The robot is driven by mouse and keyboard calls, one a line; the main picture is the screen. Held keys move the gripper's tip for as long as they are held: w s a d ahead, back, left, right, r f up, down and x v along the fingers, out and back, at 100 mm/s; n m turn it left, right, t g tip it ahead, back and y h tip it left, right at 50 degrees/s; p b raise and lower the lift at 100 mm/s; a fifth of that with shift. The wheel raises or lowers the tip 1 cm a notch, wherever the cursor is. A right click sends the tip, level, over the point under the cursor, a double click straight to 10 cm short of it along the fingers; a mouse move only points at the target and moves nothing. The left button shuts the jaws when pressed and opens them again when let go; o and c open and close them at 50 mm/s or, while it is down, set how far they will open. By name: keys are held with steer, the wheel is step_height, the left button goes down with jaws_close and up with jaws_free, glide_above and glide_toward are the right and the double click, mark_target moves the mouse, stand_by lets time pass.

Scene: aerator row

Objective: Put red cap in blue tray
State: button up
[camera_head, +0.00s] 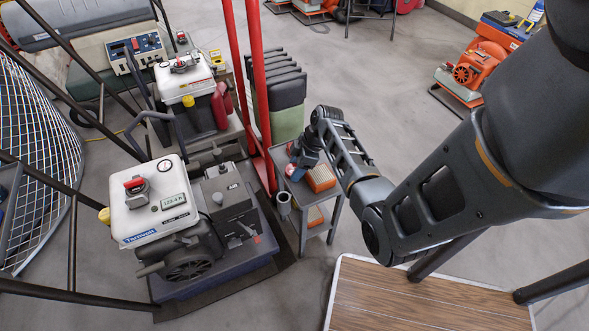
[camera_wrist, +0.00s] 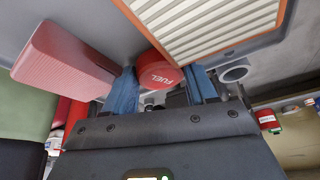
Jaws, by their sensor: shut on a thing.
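The red cap (camera_wrist: 160,70), round with white "FUEL" lettering, is between the two blue fingers of my gripper (camera_wrist: 163,86) in the wrist view. The fingers are shut on its sides. In the camera_head view my gripper (camera_head: 300,160) is over the left part of a small grey cart (camera_head: 330,197), beside an orange-rimmed pleated filter (camera_head: 320,178). That filter also shows close by in the wrist view (camera_wrist: 208,22). Whether the cap touches the cart top cannot be told. I cannot make out a blue tray for certain in either view.
A pinkish-red block (camera_wrist: 62,60) lies left of the cap. A grey cup (camera_head: 284,204) hangs at the cart's left side. Red posts (camera_head: 262,90) and a machine with a white tank (camera_head: 150,205) stand left.

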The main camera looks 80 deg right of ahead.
mark_target(289, 169)
steer(key=shift+r, duration=0.15)
step_height(289, 169, up, 4)
steer(key=shift+f+p, duration=0.1)
steer(key=shift+p, duration=0.4)
steer(key=w+d+r, duration=0.1)
steer(key=d+r, duration=0.2)
steer(key=d, duration=0.2)
steer(key=w+d+r+b, duration=0.1)
steer(key=d+r, duration=0.3)
steer(key=d, duration=0.2)
steer(key=shift+d, duration=0.25)
